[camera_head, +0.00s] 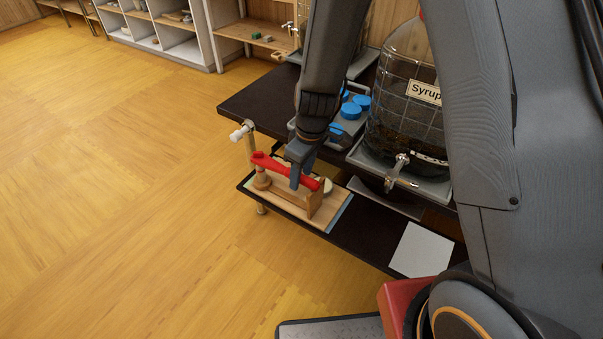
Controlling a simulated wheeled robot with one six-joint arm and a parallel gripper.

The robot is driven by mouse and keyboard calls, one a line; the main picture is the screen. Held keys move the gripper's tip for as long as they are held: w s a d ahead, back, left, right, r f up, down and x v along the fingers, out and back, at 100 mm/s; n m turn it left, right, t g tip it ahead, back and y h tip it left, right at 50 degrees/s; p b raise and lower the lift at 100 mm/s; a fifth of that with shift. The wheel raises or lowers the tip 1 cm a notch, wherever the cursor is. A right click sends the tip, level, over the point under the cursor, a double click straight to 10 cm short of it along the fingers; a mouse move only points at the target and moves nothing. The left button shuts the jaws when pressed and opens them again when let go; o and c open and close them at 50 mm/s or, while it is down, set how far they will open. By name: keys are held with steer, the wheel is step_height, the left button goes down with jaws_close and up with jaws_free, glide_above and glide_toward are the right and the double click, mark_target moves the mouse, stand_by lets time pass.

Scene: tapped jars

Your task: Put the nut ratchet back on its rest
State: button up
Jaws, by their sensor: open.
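The nut ratchet (270,163) has a red handle and lies lengthwise over a light wooden board. It appears to lie across its wooden rest (313,201), with a block at the right end and a rounded wooden piece under the left end. Exact contact is hard to tell. My gripper (302,178) points down at the right half of the ratchet. Its fingers are open, one in front of the red handle and the other apparently behind it. The gripper hides part of the handle.
A large Syrup jar (402,108) with a metal tap (397,170) stands on a tray to the right. A white sheet (421,250) lies on the lower dark shelf (365,232). The floor at left is clear.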

steer(key=shift+r, duration=0.15)
steer(key=shift+r+p, duration=2.6)
steer(key=shift+r, duration=0.7)
steer(key=shift+r, duration=0.1)
step_height(320, 180, up, 8)
steer(key=b, duration=0.1)
steer(key=shift+s+d+f, duration=0.2)
steer(key=shift+s+d, duration=0.15)
steer(key=shift+d, duration=0.1)
